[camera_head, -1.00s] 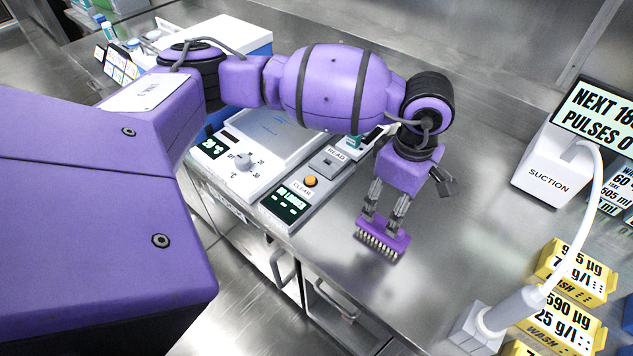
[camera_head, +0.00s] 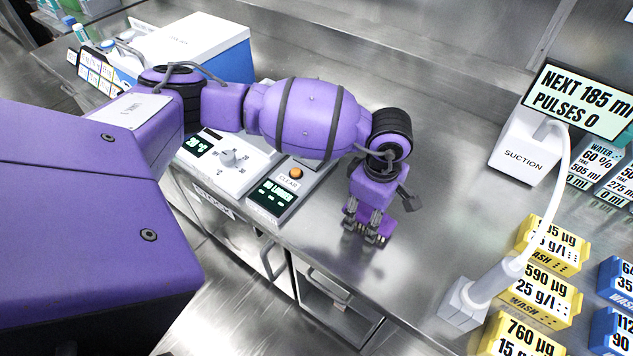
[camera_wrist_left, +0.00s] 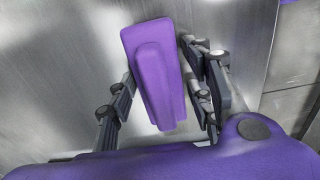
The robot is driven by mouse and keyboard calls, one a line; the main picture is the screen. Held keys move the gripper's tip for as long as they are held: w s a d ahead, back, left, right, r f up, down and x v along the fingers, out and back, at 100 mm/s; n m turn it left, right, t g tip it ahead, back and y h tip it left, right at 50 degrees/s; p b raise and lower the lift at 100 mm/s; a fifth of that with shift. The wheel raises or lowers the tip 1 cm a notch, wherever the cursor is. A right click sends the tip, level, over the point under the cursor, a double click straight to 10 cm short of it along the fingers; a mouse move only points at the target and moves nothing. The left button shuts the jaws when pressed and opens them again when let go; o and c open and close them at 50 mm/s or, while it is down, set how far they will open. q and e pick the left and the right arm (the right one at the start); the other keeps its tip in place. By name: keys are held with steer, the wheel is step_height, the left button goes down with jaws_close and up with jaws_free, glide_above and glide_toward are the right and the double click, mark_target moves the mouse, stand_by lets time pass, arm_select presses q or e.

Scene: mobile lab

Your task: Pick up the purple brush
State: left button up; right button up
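The purple brush (camera_head: 388,228) sits on the steel counter, below and partly hidden by my left gripper. In the left wrist view the brush (camera_wrist_left: 157,75) lies lengthwise between the fingers, its smooth purple back toward me. My left gripper (camera_head: 365,238) is low over the counter, with its fingers down around the brush. In the left wrist view the gripper (camera_wrist_left: 160,85) has its fingers spread, one on each side of the brush, with a narrow gap showing at the right finger. The bristles are hidden. My right gripper is not in view.
The suction unit (camera_head: 522,150) and its hose stand to the right. Yellow boxes (camera_head: 538,290) and blue boxes (camera_head: 620,280) line the lower right. A control panel with an orange button (camera_head: 296,173) is left of the gripper. The counter between gripper and suction unit is clear.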

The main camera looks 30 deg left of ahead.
arm_select(q)
steer(key=shift+w+r, duration=0.1)
steer(key=shift+r, duration=0.1)
steer(key=c, duration=0.9)
